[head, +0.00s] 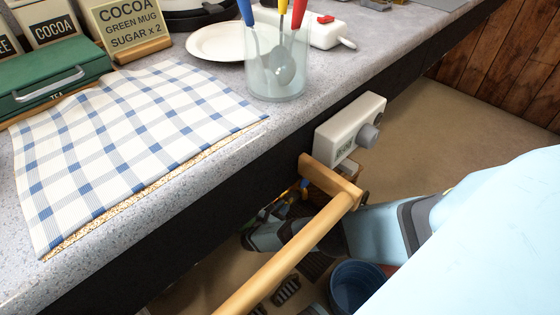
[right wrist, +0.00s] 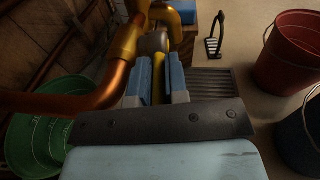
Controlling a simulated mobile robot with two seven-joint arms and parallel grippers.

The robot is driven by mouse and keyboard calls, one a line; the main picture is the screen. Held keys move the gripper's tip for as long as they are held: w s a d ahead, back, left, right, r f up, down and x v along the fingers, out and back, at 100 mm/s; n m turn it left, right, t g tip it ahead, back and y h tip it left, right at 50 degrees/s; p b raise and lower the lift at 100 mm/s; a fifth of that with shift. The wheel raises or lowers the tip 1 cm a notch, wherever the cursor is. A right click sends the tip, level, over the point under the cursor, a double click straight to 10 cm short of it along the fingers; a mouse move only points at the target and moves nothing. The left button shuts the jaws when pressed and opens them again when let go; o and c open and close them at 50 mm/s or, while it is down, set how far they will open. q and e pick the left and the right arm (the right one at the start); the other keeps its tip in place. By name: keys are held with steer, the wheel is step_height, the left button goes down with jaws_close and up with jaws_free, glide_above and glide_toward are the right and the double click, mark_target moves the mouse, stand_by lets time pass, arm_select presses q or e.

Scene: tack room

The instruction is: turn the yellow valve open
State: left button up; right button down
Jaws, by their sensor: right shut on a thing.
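In the right wrist view, the yellow valve's handle (right wrist: 158,70) is a narrow yellow bar between the two blue finger pads of my right gripper (right wrist: 158,88). The gripper is shut on it. The valve sits beside a copper and brass pipe (right wrist: 122,62); much of its body is hidden by the fingers, so I cannot tell its turn angle. In the head view, my right arm reaches in from the right, under the counter edge, and the valve is mostly hidden behind the wooden rail (head: 290,250). My left gripper is out of view.
The counter (head: 190,185) overhangs the low space, with a white box with a grey knob (head: 350,125) on its front. A red bucket (right wrist: 290,50), a dark blue bucket (head: 355,288) and a green tub (right wrist: 35,135) stand low around the arm. Bare floor (head: 450,130) lies right of the counter.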

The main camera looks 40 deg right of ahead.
stand_by(0.3)
steer(key=c, duration=1.2)
jaws_free()
steer(key=shift+f, duration=0.1)
steer(key=shift+o, duration=0.4)
